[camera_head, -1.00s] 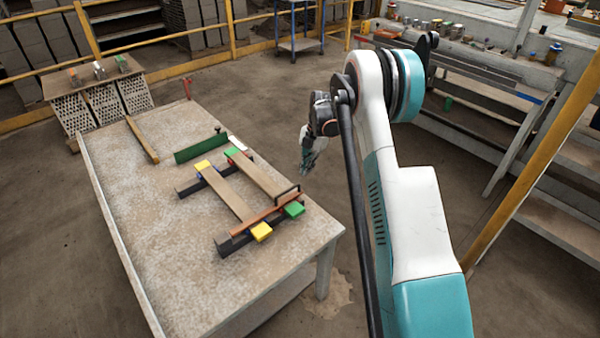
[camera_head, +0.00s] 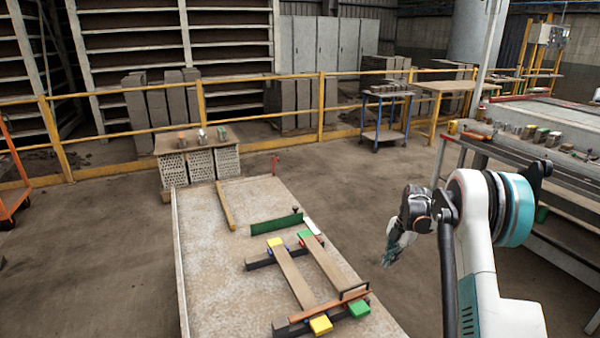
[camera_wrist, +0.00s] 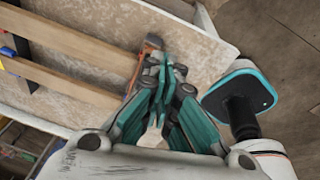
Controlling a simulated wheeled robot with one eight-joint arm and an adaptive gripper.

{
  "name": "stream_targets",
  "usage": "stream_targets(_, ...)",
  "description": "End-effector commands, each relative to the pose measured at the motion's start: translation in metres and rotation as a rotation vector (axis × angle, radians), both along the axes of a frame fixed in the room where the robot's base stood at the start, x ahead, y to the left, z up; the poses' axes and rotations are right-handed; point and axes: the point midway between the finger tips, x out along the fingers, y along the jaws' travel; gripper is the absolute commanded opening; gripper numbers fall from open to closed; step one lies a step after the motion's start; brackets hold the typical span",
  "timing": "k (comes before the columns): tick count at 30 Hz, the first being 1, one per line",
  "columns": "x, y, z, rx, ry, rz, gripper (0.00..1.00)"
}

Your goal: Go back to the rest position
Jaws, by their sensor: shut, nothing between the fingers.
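My gripper (camera_head: 388,262) hangs from the folded arm at the right in the head view, over the floor just beyond the table's right edge. In the wrist view its teal fingers (camera_wrist: 165,85) are closed together with nothing between them. The table (camera_head: 205,255) has a speckled top. On it two wooden slats (camera_head: 290,277) lie across dark bars, with yellow and green blocks at their ends. The slats also show at the left in the wrist view (camera_wrist: 65,40).
A green strip (camera_head: 276,225) and a wooden bar (camera_head: 225,206) lie on the table. A cluttered workbench (camera_head: 480,140) stands at the right. A yellow railing (camera_head: 320,105) runs across the back. A blue-framed cart (camera_head: 386,137) stands before it. Open floor lies between table and workbench.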

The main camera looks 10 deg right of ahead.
Motion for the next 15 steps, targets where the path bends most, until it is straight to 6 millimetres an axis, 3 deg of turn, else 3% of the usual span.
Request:
stream_targets(8,-0.015,0.035,0.082,-0.033,-0.02,-0.236,0.0)
stream_targets(15,-0.048,0.074,0.159,-0.046,-0.056,-0.513,0.0)
